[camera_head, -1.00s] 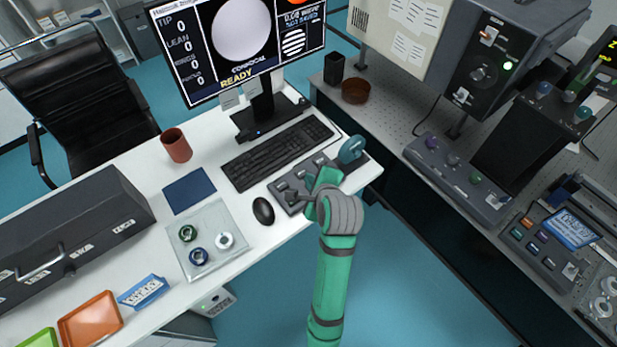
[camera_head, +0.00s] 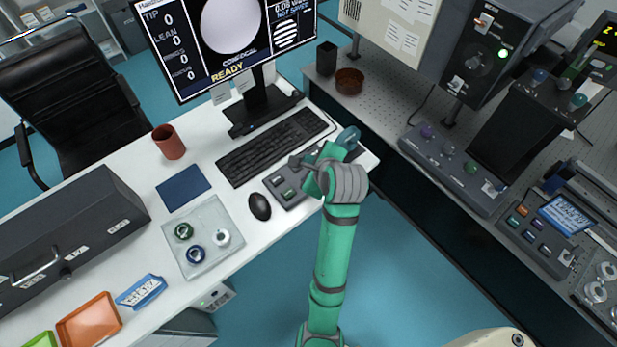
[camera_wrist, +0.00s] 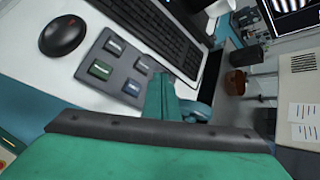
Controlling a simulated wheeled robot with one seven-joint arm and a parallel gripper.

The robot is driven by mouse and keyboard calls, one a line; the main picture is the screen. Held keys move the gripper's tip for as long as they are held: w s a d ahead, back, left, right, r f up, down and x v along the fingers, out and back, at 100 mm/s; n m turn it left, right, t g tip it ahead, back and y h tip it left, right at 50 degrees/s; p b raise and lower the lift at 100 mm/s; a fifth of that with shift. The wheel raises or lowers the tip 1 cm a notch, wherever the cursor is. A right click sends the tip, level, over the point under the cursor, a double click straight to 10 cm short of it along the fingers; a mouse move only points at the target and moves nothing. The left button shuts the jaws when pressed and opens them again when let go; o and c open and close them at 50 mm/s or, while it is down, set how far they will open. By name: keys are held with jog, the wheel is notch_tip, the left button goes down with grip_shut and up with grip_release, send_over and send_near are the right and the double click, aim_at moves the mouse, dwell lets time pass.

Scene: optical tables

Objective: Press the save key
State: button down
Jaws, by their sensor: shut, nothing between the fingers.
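In the wrist view my gripper (camera_wrist: 160,98) is beside the keypad's right edge. The monitor (camera_head: 235,40) reads "READY" and appears to read "NOT SAVED".
A black mouse (camera_head: 260,206) and keyboard (camera_head: 272,147) flank the keypad. A blue-grey rounded object (camera_head: 348,138) stands just behind my gripper. A clear tray (camera_head: 203,237) with rings lies to the left. An optical table (camera_head: 395,108) with instruments is at the right.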

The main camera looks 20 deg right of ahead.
notch_tip(320, 180, down, 5)
jog(key=shift+w+f, duration=0.1)
jog(key=shift+f, duration=0.05)
jog(key=shift+d+f, duration=0.3)
jog(key=shift+f, duration=0.3)
jog(key=shift+a+f, duration=0.2)
jog(key=shift+a, duration=0.2)
jog(key=shift+d, duration=0.2)
dwell(0.3)
jog(key=shift+d, duration=0.1)
jog(key=shift+a, duration=0.25)
jog(key=shift+d, duration=0.15)
jog(key=shift+f, duration=0.35)
dwell(0.3)
